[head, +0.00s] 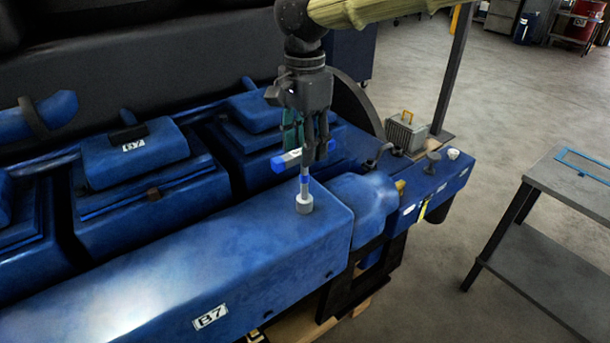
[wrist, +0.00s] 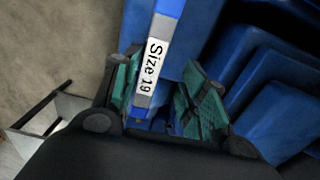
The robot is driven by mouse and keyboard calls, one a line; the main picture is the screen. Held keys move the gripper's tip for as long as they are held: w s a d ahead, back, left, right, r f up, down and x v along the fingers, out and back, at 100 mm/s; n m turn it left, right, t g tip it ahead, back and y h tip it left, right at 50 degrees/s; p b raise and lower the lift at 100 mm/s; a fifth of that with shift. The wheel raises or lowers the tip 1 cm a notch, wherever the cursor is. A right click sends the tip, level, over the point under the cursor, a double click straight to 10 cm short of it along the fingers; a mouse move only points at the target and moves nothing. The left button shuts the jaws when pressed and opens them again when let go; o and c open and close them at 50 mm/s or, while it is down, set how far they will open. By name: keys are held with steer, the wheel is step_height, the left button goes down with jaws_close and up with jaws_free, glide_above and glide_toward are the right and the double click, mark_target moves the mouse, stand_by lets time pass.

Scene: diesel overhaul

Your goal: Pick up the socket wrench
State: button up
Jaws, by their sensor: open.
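The socket wrench (head: 304,186) stands upright on the blue engine housing, its grey socket end at the bottom and a blue-and-white crossbar handle at the top. In the wrist view its handle (wrist: 152,65) carries a white "Size 19" label and runs down between my fingers. My gripper (head: 308,150) points down from above, at the handle's height. Its green-padded fingers (wrist: 155,95) are open on either side of the handle, with gaps visible. The near fingers hide part of the handle in the head view.
The blue engine housing (head: 190,265), marked B7, fills the left and middle. Raised blue covers (head: 135,155) stand behind the wrench. A grey box (head: 405,132) sits on the engine's far end. A grey table (head: 575,185) stands at the right, with open floor between.

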steer(key=shift+s+f, duration=0.2)
steer(key=shift+f, duration=0.1)
steer(key=shift+s, duration=1.15)
steer(key=shift+w+f, duration=0.4)
steer(key=shift+w, duration=0.3)
steer(key=shift+c, duration=0.8)
steer(key=shift+w+f, duration=0.1)
steer(key=shift+w, duration=0.1)
steer(key=c, duration=0.3)
steer(key=shift+s, duration=0.15)
steer(key=c, duration=0.4)
steer(key=shift+s+r, duration=0.3)
steer(key=shift+s, duration=0.05)
jaws_close()
steer(key=shift+w+f, duration=0.15)
steer(key=shift+w, duration=0.1)
steer(key=shift+r+b, duration=0.5)
steer(key=shift+r, duration=0.65)
steer(key=shift+s+r+b, duration=0.35)
steer(key=shift+s+r, duration=0.05)
steer(key=shift+r, duration=0.2)
steer(key=s+d+b, duration=0.1)
steer(key=s+b, duration=0.1)
steer(key=s, duration=0.5)
steer(key=s+d+r+b, duration=0.1)
steer(key=s+d+b, duration=0.1)
steer(key=s, duration=0.6)
steer(key=shift+r, duration=0.3)
